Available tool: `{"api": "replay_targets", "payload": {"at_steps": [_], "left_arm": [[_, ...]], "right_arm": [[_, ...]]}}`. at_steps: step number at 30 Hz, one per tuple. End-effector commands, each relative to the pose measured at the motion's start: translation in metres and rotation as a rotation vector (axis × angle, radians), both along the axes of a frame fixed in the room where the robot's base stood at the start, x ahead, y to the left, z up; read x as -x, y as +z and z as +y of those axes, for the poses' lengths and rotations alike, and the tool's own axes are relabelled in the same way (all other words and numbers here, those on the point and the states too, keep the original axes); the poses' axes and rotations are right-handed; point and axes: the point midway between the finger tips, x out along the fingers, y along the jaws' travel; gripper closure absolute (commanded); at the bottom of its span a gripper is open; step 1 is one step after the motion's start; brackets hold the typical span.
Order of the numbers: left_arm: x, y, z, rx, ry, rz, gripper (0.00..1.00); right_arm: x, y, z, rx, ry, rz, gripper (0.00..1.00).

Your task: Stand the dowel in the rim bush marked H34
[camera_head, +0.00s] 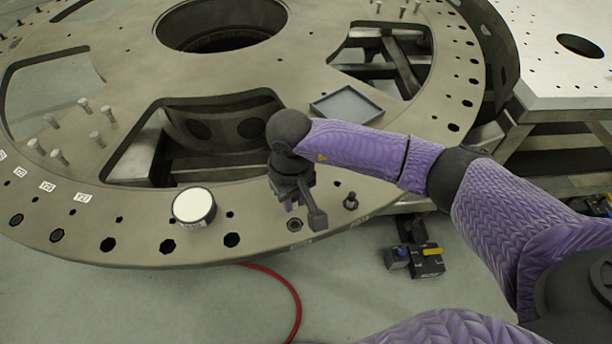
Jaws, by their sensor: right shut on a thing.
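The grey turret plate (258,200) fills most of the head view, with a row of rim holes along its near edge. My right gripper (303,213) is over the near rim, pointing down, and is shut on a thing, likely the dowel. The dark fingers hide it, so I cannot make out its shape or tilt. A round rim bush (295,225) shows just below and beside the fingers. I cannot read an H34 mark on any bush; the gripper may cover it. My left gripper is out of view.
A round white-topped thing (194,205) sits on the rim left of the gripper. A shallow grey tray (346,105) lies behind. Several upright bolts (96,138) stand at left. Large cutouts open through the plate.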

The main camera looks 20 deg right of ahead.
Motion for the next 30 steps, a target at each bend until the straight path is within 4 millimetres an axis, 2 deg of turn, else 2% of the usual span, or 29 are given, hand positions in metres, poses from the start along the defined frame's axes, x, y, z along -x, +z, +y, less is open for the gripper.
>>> {"api": "replay_targets", "payload": {"at_steps": [8,18,30], "left_arm": [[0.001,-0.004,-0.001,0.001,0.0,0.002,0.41],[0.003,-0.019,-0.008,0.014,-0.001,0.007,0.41],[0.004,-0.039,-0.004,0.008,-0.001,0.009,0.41]], "right_arm": [[-0.001,-0.012,0.001,0.005,0.011,-0.017,1.0],[0.0,-0.035,0.001,0.005,0.011,-0.015,1.0],[-0.001,-0.064,0.001,0.006,0.011,-0.015,1.0]]}}
